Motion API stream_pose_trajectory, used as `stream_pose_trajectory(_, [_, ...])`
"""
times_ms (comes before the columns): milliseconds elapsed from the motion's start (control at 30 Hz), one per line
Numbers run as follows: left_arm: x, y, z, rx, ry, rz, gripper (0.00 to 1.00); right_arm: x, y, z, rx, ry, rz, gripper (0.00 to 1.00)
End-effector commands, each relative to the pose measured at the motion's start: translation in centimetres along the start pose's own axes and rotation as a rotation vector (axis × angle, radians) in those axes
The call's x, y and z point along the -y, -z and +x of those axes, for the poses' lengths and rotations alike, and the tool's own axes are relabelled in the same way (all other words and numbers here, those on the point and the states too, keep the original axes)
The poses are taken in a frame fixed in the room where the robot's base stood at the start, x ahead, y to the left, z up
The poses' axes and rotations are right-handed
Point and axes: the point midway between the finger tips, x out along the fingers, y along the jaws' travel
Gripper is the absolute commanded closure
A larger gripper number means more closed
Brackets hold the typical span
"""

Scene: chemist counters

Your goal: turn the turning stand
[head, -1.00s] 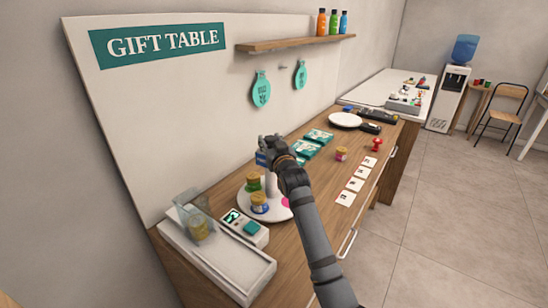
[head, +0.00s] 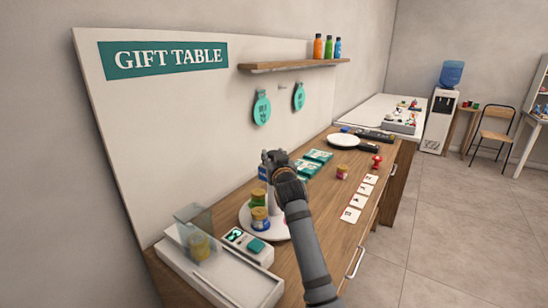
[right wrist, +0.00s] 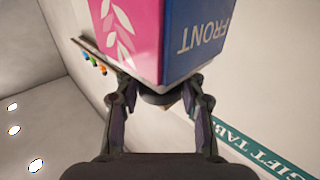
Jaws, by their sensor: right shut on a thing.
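The turning stand (head: 280,231) is a round white disc with a central post on the wooden counter. In the right wrist view, a box-shaped part (right wrist: 165,35) with a pink leaf-pattern face and a blue face marked FRONT shows between and above the fingers. My arm hides the right side of the disc. My left gripper is not in view.
A white scale-like tray (head: 222,268) and a device with a teal pad (head: 246,243) stand close in front. Teal boxes (head: 318,156), a small jar (head: 342,172), white cards (head: 350,215) and a red stamp-like thing (head: 377,161) lie to the right.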

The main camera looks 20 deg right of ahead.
Motion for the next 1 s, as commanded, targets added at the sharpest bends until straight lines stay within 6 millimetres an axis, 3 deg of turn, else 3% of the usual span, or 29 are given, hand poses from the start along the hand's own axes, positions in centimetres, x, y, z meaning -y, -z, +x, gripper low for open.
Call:
stream_pose_trajectory(33, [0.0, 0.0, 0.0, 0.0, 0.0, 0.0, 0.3, 0.0, 0.0, 0.0, 0.001, 0.001, 0.001, 0.57])
stream_pose_trajectory(200, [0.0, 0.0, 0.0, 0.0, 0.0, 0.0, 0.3, 0.0, 0.0, 0.0, 0.001, 0.0, 0.001, 0.37])
stream_pose_trajectory(533, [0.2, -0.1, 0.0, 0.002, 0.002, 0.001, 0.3, 0.0, -0.1, -0.4, 0.0, 0.0, 0.001, 0.37])
stream_pose_trajectory(800, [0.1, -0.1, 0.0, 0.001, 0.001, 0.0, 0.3, 0.0, -0.1, -5.2, 0.001, 0.001, 0.002, 0.37])
stream_pose_trajectory(1000, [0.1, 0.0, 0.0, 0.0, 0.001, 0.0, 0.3, 0.0, -0.1, -7.4, 0.001, 0.001, 0.002, 0.37])
